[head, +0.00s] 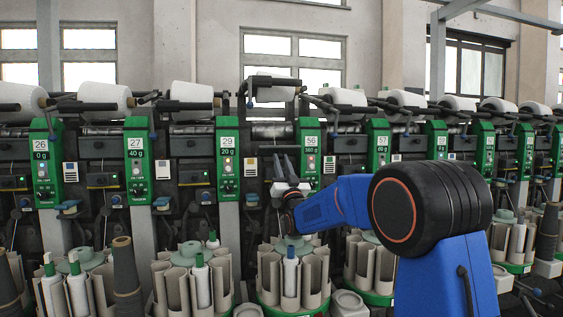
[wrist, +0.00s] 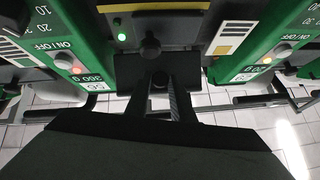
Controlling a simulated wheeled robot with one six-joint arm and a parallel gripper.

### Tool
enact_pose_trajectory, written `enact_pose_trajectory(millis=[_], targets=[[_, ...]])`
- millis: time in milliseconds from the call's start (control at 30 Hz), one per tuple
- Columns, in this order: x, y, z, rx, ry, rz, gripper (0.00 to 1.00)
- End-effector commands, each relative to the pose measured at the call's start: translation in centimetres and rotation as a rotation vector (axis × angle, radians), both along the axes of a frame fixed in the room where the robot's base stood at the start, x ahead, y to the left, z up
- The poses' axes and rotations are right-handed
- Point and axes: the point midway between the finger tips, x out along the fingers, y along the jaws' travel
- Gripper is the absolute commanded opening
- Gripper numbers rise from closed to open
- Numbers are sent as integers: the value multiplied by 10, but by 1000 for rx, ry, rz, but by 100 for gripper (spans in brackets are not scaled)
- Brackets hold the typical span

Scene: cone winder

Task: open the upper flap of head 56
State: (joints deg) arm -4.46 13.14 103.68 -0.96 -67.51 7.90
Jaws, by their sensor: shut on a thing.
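The green panel (head: 310,145) marked 56 stands near the middle of the head view. My gripper (head: 284,162) is just left of that panel, at the dark front of the winding head. In the wrist view my gripper (wrist: 158,88) reaches a dark block-shaped flap (wrist: 130,68) with a round knob above it. The fingers are shut on this flap, which looks like the upper flap. The exact contact is dark and partly hidden by the fingers. A green light (wrist: 121,37) glows beside the knob.
Green panels flank the gripper closely in the wrist view, at left (wrist: 62,50) and right (wrist: 255,45). Below the gripper in the head view is a round bobbin magazine (head: 268,275) with upright tubes. A white yarn cone (head: 275,92) sits above.

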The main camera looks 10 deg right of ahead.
Motion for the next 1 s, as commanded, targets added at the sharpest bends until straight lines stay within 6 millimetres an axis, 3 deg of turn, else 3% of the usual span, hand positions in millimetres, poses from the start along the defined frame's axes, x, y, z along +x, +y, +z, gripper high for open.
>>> enact_pose_trajectory(millis=[467, 500, 533, 1000], targets=[[1, 0, -5, -1, -3, 0, 0], [1, 0, -5, -1, -3, 0, 31], [1, 0, -5, -1, -3, 0, 38], [-7, -1, -8, 0, -6, 0, 40]])
